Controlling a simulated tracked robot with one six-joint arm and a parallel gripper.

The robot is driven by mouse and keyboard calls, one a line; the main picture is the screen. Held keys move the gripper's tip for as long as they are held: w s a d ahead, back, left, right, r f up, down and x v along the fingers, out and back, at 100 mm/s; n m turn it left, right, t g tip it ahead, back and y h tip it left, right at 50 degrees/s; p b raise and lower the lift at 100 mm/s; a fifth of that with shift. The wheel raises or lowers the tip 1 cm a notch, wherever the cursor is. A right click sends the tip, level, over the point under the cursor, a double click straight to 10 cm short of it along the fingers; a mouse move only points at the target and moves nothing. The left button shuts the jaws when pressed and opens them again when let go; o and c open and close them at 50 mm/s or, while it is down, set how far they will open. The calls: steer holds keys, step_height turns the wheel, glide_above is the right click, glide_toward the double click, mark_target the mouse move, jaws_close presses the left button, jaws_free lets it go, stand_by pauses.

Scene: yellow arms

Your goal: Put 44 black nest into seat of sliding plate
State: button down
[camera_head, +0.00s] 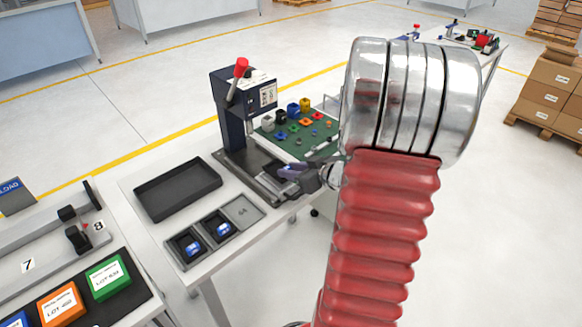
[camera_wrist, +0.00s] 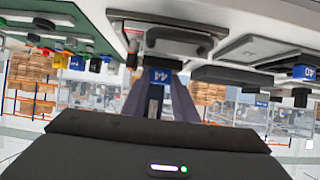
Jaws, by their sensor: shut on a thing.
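My gripper (camera_head: 296,176) is at the right end of the bench, beside the press. In the wrist view, which looks upside down, my gripper (camera_wrist: 158,98) is shut on a black nest (camera_wrist: 163,60) with a blue label reading 44. The sliding plate (camera_head: 262,185) is a grey metal strip at the foot of the press, left of my gripper. In the wrist view a grey plate with a dark recess (camera_wrist: 178,42) shows close behind the nest. I cannot tell whether the nest touches it. My arm partly hides this area.
The dark blue press (camera_head: 235,120) has a red-knobbed lever. A green mat (camera_head: 310,148) with coloured parts lies behind my gripper. A black tray (camera_head: 178,190) is at left. A nest holder (camera_head: 262,207) has two filled pockets and an empty one marked 44.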

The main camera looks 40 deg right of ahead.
steer(key=shift+f, duration=0.7)
steer(key=c, duration=1.3)
jaws_free()
steer(key=shift+c, duration=0.2)
steer(key=v, duration=1.3)
steer(key=shift+s, duration=0.35)
